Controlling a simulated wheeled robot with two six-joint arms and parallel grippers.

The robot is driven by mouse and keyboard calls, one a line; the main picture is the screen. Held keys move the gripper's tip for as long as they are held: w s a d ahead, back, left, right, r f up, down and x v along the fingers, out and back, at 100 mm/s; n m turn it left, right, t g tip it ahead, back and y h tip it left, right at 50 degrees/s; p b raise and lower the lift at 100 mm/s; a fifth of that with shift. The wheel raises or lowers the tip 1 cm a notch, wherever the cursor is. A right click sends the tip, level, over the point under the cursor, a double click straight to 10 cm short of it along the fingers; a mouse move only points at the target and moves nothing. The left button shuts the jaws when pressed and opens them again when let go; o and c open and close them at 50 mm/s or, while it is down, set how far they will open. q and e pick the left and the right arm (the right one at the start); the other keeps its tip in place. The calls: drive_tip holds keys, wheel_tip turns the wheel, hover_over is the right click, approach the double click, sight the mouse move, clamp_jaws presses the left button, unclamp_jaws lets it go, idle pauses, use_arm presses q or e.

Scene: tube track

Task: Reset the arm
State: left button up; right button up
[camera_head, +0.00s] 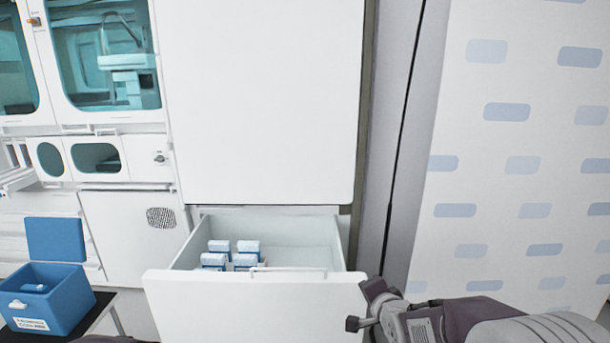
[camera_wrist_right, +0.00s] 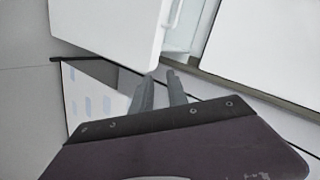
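My right arm comes in from the lower right in the head view. Its gripper (camera_head: 362,305) is beside the right end of the open drawer's front (camera_head: 255,308), with nothing seen in it. In the right wrist view, the two grey fingers of the right gripper (camera_wrist_right: 160,78) stand apart with an empty gap between them. The drawer front (camera_wrist_right: 108,20) shows beyond them, and I cannot tell whether they touch it. My left gripper is not in view.
The drawer is pulled out under a white cabinet (camera_head: 262,95) and holds several small white-and-blue boxes (camera_head: 213,260). A blue box with a label (camera_head: 70,300) stands on a dark table at lower left. A patterned wall panel (camera_head: 525,165) is at right.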

drive_tip(key=s+d+f+n+g, duration=0.1)
drive_tip(key=s+f+n+g, duration=0.45)
drive_tip(key=s, duration=0.65)
drive_tip(key=s+d+f+n+g, duration=0.1)
drive_tip(key=s+f+n+g, duration=0.5)
drive_tip(key=s, duration=0.6)
wheel_tip(320, 180, up, 22)
drive_tip(key=s+p, duration=0.1)
drive_tip(key=p, duration=2.2)
drive_tip(key=shift+n+t+h+p, duration=0.3)
drive_tip(key=shift+n+t, duration=0.05)
drive_tip(key=shift+r, duration=0.1)
